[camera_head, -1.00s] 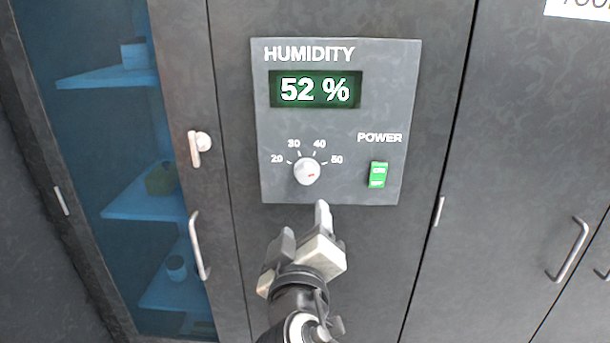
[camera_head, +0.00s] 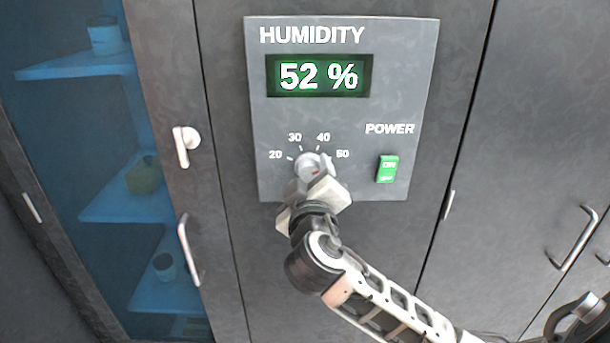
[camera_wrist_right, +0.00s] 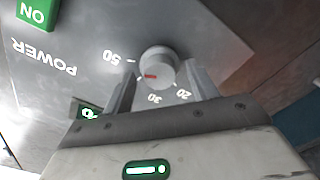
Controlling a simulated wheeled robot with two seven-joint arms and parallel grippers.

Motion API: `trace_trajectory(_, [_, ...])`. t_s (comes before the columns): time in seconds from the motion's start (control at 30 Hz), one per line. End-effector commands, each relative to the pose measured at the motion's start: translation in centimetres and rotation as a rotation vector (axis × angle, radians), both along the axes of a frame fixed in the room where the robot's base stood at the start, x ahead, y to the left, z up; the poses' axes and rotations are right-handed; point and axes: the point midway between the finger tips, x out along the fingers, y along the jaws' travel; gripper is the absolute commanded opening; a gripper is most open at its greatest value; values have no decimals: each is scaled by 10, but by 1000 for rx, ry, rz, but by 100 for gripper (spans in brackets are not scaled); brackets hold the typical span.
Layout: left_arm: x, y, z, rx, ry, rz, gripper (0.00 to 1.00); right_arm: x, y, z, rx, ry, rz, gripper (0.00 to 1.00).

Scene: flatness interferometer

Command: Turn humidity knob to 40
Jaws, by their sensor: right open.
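The round grey humidity knob (camera_head: 309,164) sits on the grey panel (camera_head: 420,75), below a green display (camera_head: 319,75) that reads 52 %. Scale marks 20, 30, 40 and 50 surround it. In the right wrist view the knob (camera_wrist_right: 158,64) shows between the spread fingers of the gripper (camera_wrist_right: 160,76); contact cannot be told. The left finger covers the 40 label. My left gripper is out of view.
A green power switch (camera_head: 387,169) is right of the knob on the same panel. A door latch (camera_head: 185,145) and a bar handle (camera_head: 188,250) stick out at left, beside a blue glazed cabinet with shelves. Another handle (camera_head: 573,238) is at right.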

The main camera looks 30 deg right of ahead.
Motion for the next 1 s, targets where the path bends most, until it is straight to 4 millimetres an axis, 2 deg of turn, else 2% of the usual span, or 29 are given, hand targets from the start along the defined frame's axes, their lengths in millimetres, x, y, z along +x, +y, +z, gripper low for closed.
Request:
trace_trajectory(0.17, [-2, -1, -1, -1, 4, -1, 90, 0, 0, 0, 0, 0, 0, 58])
trace_trajectory(0.2, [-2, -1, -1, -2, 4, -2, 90, 0, 0, 0, 0, 0, 0, 53])
trace_trajectory(0.33, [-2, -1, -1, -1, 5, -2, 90, 0, 0, 0, 0, 0, 0, 17])
trace_trajectory(0.37, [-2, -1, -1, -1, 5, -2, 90, 0, 0, 0, 0, 0, 0, 14])
trace_trajectory(0.67, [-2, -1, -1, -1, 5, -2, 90, 0, 0, 0, -23, 14, -1, 14])
trace_trajectory(1.0, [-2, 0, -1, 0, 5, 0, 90, 0, 0, 0, -191, 117, 0, 14])
